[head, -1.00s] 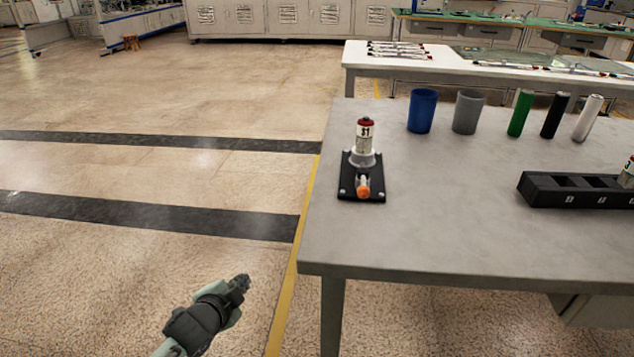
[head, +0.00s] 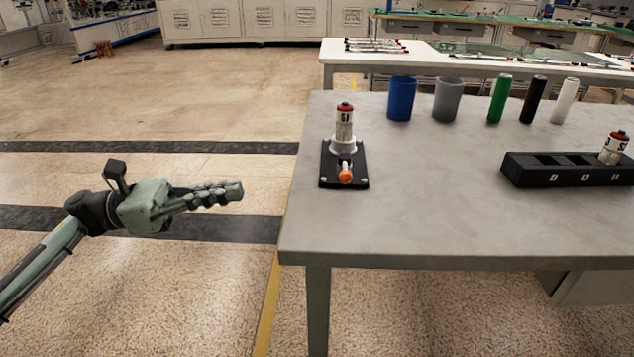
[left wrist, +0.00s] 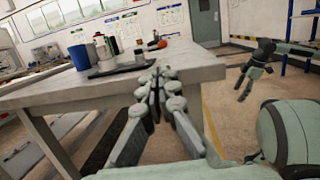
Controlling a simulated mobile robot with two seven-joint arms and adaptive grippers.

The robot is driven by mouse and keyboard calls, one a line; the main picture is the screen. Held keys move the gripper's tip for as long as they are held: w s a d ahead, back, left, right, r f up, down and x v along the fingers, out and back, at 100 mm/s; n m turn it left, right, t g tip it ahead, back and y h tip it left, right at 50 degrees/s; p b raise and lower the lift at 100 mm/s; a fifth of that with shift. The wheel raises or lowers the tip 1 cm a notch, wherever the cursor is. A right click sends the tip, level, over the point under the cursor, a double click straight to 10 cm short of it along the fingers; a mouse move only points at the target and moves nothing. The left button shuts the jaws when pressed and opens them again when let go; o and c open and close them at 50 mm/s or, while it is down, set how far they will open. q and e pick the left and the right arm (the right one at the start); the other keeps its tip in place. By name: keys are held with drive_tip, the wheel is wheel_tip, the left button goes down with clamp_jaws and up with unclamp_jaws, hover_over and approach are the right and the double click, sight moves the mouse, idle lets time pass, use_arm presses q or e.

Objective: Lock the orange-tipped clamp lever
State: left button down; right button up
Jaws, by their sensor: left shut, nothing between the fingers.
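The clamp (head: 329,170) is a black plate near the left edge of the grey table (head: 420,220). A white collar on it holds an upright, red-capped cylinder (head: 344,125). The lever's orange tip (head: 345,177) is at the plate's near side, pointing toward me; it also shows in the left wrist view (left wrist: 160,43). My left gripper (head: 238,191) is shut and empty, left of the table and apart from the clamp. Its fingers also show in the left wrist view (left wrist: 155,85). What appears to be my right gripper (left wrist: 242,92) hangs at the right there; its fingers are unclear.
A blue cup (head: 402,99), grey cup (head: 447,101), and green (head: 499,99), black (head: 533,100) and white (head: 565,101) cylinders stand behind. A black rack (head: 560,172) holding a red-capped cylinder (head: 614,148) is at right. The table between clamp and rack is clear.

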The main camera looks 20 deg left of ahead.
sight(319, 200)
use_arm(q)
drive_tip(key=shift+s, duration=0.15)
drive_tip(key=shift+d, duration=0.1)
drive_tip(key=p+x, duration=0.2)
drive_tip(key=x, duration=1)
drive_tip(key=shift+d+r+p, duration=0.2)
drive_tip(key=shift+d+p, duration=0.15)
drive_tip(key=shift+p, duration=0.05)
drive_tip(key=shift+w+d, duration=0.3)
drive_tip(key=shift+d, duration=0.25)
use_arm(e)
wheel_tip(319, 200, down, 6)
drive_tip(key=g, duration=0.1)
drive_tip(key=shift+w+d+f, duration=0.15)
drive_tip(key=shift+w+d, duration=0.1)
drive_tip(key=shift+d, duration=0.15)
use_arm(q)
drive_tip(key=shift+d, duration=0.1)
